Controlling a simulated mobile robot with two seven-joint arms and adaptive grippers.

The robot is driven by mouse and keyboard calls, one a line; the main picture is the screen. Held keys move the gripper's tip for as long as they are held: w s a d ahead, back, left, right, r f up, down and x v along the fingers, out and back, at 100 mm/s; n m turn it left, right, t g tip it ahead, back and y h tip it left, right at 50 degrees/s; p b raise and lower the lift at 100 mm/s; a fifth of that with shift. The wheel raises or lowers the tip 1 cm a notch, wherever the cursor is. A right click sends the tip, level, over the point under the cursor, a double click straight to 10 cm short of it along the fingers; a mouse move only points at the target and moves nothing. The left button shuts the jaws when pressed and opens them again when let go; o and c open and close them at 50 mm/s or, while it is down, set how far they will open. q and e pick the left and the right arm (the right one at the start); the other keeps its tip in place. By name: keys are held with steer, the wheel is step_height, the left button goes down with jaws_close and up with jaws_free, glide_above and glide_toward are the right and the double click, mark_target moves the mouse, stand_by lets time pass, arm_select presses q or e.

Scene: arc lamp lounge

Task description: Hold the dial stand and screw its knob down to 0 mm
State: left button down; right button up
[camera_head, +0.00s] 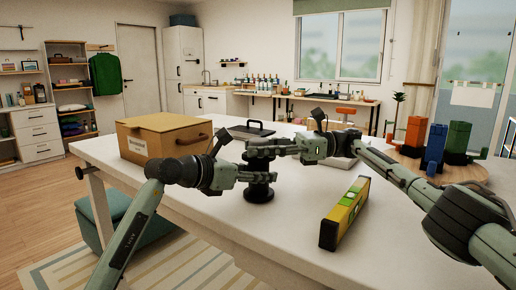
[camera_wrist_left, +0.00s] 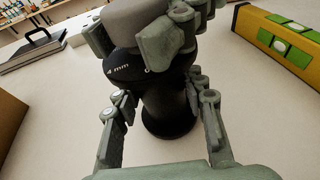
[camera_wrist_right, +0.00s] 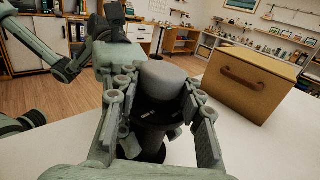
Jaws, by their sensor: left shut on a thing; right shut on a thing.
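The dial stand (camera_head: 259,192) stands upright on the white table, a black waisted post with a round foot. Its grey knob (camera_wrist_right: 162,82) sits on top. In the left wrist view a black collar under the knob shows white marks reading "4 mm" (camera_wrist_left: 118,70). My left gripper (camera_head: 262,176) is shut on the stand's body, below the knob. My right gripper (camera_head: 262,148) comes from the right, above the left one, and is shut on the knob. In the head view the fingers hide most of the knob and upper stand.
A cardboard box (camera_head: 163,138) with a handle stands at the left of the table. A yellow-green spirit level (camera_head: 345,212) lies to the right of the stand. A dark clipboard-like case (camera_head: 252,129) lies behind. Coloured blocks (camera_head: 436,148) stand on a round wooden board at the far right.

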mark_target(258, 140)
arm_select(q)
steer(key=shift+f, duration=0.45)
arm_select(e)
steer(key=shift+s+r, duration=0.1)
steer(key=shift+r, duration=0.35)
arm_select(q)
steer(key=shift+r, duration=0.1)
arm_select(e)
steer(key=o, duration=1.1)
steer(key=shift+s, duration=0.1)
steer(key=shift+o, duration=0.6)
steer(key=shift+f, duration=0.2)
arm_select(q)
steer(key=shift+r, duration=0.1)
steer(key=shift+r, duration=0.15)
arm_select(e)
step_height(258, 140, up, 10)
steer(key=shift+r, duration=0.1)
arm_select(q)
steer(key=c, duration=0.8)
jaws_free()
steer(key=shift+r, duration=0.1)
